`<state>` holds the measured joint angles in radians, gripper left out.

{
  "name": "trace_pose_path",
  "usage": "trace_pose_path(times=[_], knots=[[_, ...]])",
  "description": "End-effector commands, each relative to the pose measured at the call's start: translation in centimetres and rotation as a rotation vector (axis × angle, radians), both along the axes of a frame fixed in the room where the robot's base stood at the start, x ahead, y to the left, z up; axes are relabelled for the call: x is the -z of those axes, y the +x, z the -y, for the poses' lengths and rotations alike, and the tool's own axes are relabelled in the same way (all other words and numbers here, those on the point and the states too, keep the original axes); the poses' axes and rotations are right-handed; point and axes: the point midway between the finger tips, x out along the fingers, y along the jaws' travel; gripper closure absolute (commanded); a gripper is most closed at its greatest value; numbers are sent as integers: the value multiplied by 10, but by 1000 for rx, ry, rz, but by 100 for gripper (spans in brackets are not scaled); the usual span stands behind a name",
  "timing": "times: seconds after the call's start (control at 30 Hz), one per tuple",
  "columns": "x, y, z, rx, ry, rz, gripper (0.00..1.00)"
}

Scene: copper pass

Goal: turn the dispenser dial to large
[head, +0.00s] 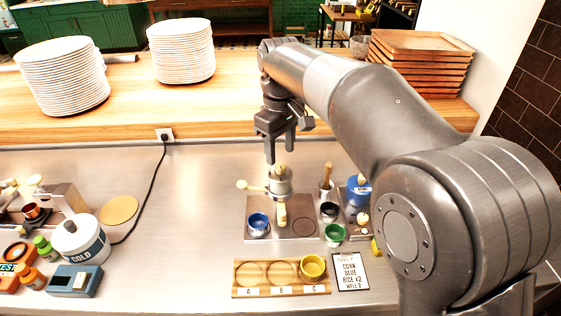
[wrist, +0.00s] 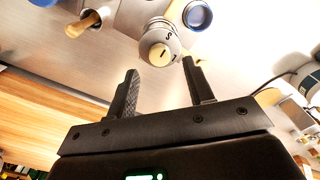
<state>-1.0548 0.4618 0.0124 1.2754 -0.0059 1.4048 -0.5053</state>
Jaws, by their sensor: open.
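The dispenser (head: 281,186) is a grey metal cylinder with a cream top, a cream side lever (head: 250,186) and a cream spout. It stands on a metal base plate (head: 262,231). In the wrist view its dial (wrist: 158,50) shows a cream face with a short dark mark, and the letters S and L on the grey ring beside it. I cannot tell for certain which letter the mark points to. My gripper (head: 281,155) is open and empty above the dispenser. In the wrist view its fingertips (wrist: 160,68) stand on either side of the dial, seemingly apart from it.
A blue cup (head: 258,224) sits on the plate left of the spout; a green cup (head: 334,234) is at right. A wooden tray (head: 264,292) marked A, B, C holds a yellow cup (head: 312,267) at C. An order card (head: 350,271) lies beside it. A blue-topped dispenser stands close right.

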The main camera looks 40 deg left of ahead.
Motion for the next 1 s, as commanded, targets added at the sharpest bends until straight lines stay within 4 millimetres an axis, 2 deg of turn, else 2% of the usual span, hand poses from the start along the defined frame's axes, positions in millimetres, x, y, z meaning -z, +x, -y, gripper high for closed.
trace_pose_path(times=[0.1,0.23,0.4,0.63,1.0], knots=[[21,0,1,0,-3,-1,52],[36,0,0,0,-2,-1,52],[44,0,0,1,0,-1,52],[44,0,0,1,0,0,52],[44,0,0,1,0,0,82]])
